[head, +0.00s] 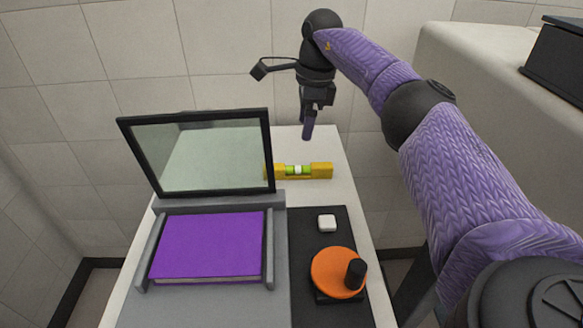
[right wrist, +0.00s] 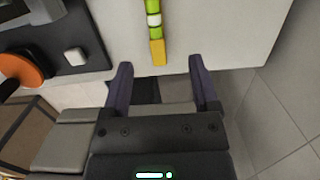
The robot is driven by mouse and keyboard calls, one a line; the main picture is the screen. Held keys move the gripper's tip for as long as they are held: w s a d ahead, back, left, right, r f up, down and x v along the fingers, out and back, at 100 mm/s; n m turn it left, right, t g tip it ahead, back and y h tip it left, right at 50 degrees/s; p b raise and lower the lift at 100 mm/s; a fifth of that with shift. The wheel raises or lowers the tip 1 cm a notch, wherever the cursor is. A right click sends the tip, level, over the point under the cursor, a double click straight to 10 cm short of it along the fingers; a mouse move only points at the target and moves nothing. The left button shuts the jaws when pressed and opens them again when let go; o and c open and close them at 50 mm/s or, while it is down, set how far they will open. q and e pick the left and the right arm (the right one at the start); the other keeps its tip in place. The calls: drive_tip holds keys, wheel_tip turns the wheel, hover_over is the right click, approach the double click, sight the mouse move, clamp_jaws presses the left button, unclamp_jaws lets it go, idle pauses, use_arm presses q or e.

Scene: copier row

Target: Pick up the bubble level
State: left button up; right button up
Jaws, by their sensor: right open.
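The bubble level (head: 318,171) is a yellow bar with a green vial and a white middle. It lies on the white tabletop behind the black-framed panel, which hides its left end in the head view. In the right wrist view one end of the bubble level (right wrist: 157,50) points toward the gap between my fingers. My right gripper (head: 307,130) is above the table's back part, behind and apart from the level. In the right wrist view my right gripper (right wrist: 160,75) is open, with nothing between its fingers. My left gripper is in neither view.
A tilted black-framed glass panel (head: 205,155) stands left of the level. In front are a purple book (head: 210,245) in a grey holder, a white block (head: 327,223) and an orange disc (head: 333,270) with a black knob. The white table (head: 345,205) is bare around the level's right end.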

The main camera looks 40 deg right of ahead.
sight(298, 165)
wheel_tip(298, 165, down, 3)
drive_tip(key=shift+w+r+b, duration=0.1)
drive_tip(key=shift+r+b, duration=0.05)
drive_tip(key=shift+b, duration=0.2)
drive_tip(key=f+b, duration=0.1)
drive_tip(key=f, duration=0.1)
drive_tip(key=a+f+b, duration=0.1)
drive_tip(key=f+b, duration=0.1)
drive_tip(key=f, duration=0.1)
drive_tip(key=f+b, duration=0.2)
drive_tip(key=f, duration=0.1)
drive_tip(key=shift+a+f, duration=0.15)
drive_tip(key=shift+a, duration=0.15)
drive_tip(key=shift+f, duration=0.2)
drive_tip(key=shift+r, duration=0.2)
drive_tip(key=shift+c, duration=0.8)
drive_tip(key=c, duration=0.7)
clamp_jaws()
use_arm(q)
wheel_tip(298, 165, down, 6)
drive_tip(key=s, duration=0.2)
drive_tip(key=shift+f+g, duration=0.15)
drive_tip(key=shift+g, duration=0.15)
